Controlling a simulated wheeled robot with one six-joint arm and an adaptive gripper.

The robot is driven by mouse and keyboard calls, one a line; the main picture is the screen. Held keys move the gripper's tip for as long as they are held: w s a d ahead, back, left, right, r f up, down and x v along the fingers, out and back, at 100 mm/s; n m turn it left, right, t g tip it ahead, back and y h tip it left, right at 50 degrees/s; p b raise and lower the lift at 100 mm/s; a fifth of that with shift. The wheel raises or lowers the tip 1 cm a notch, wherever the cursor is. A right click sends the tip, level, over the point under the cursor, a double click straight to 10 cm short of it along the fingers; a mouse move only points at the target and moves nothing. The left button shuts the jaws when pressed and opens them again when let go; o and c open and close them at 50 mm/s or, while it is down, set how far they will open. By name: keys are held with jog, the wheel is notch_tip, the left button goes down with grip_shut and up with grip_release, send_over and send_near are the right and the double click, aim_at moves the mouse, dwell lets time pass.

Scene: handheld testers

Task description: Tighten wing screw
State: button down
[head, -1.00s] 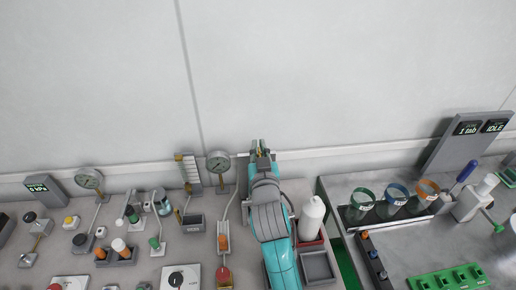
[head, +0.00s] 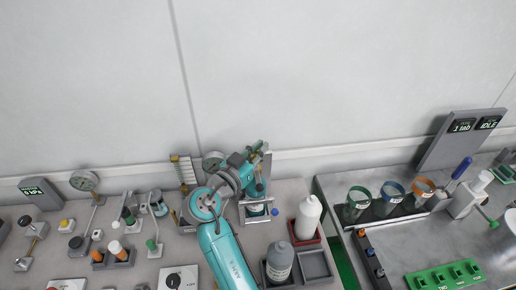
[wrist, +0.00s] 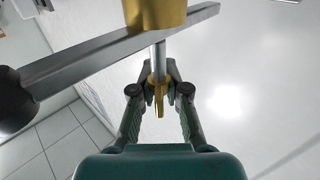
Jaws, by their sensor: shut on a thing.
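A small brass wing screw (wrist: 160,94) is at the end of a steel shaft in the wrist view. My gripper (wrist: 158,92) is shut on it, with one finger on each side of its wing. Above it, a brass collar (wrist: 155,14) and a grey metal bar (wrist: 100,55) with a black knob (wrist: 14,100) cross the view. In the head view my gripper (head: 255,152) is at the top of a grey upright stand (head: 267,165). The wing screw is too small to make out there.
A white bottle (head: 308,218) and a grey bottle (head: 280,262) stand in trays right of my arm. Gauges (head: 84,180), knobs and switches crowd the bench at left. The second bench holds several coloured-rim cups (head: 358,205) and a green block (head: 447,278).

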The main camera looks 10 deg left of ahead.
jog(key=shift+s+d+m+g+h, duration=0.1)
jog(key=shift+m+g+h, duration=0.95)
jog(key=shift+h, duration=0.55)
jog(key=shift+f, duration=0.1)
jog(key=c, duration=1.3)
grip_release()
jog(key=shift+s, duration=0.1)
jog(key=v, duration=1.2)
